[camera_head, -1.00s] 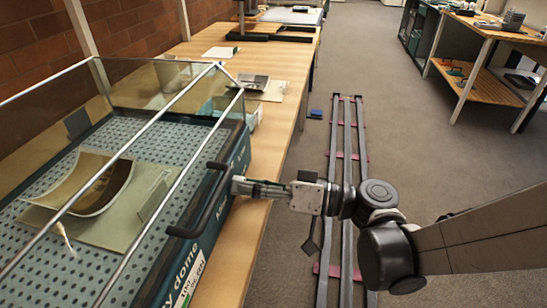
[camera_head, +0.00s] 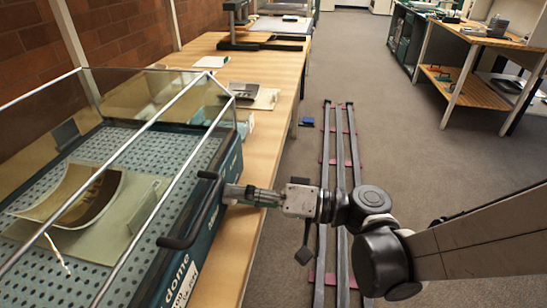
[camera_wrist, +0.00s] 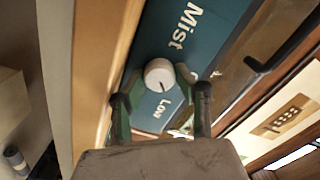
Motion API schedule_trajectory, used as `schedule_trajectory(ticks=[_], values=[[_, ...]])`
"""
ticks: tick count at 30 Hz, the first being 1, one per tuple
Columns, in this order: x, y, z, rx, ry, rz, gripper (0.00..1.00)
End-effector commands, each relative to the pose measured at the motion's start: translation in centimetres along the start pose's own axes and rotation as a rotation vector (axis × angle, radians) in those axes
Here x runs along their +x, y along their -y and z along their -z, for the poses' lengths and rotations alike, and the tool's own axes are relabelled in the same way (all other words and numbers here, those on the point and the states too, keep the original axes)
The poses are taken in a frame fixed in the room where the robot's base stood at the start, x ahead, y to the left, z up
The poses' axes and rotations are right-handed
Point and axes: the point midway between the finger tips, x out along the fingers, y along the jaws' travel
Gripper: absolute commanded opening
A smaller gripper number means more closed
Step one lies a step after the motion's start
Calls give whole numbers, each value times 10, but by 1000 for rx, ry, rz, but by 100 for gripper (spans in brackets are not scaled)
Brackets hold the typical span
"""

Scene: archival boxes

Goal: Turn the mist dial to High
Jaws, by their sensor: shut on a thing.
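The mist dial (camera_wrist: 159,74) is a round white knob on the teal front panel (camera_wrist: 205,45) of the dome unit. In the wrist view, the word "Mist" is above it and "Low" is below it; "High" cannot be read. My gripper (camera_wrist: 160,77) is shut on the dial, with one green finger at each side. In the head view my gripper (camera_head: 228,193) reaches the panel from the right, beside the dark handle bar (camera_head: 198,215). The dial is hidden there.
The clear dome (camera_head: 150,118) with metal edge rods covers a perforated tray holding a curved sheet. The wooden bench (camera_head: 265,140) runs back with a grey holder (camera_head: 244,90) and a press. Floor rails (camera_head: 340,180) lie to the right. A second bench stands at the far right.

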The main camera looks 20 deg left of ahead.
Motion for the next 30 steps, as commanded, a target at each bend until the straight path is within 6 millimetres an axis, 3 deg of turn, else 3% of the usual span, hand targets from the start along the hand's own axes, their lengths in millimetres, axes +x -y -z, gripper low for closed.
schedule_trajectory(ticks=[2, 3, 6, 22, 30], values=[[0, 0, -1, -1, 1, -1, 4], [0, 0, -1, -1, 1, -1, 36], [0, 0, 0, -1, 1, 0, 49], [0, 0, 0, -16, 0, -1, 49], [0, 1, 0, -201, 0, 0, 49]])
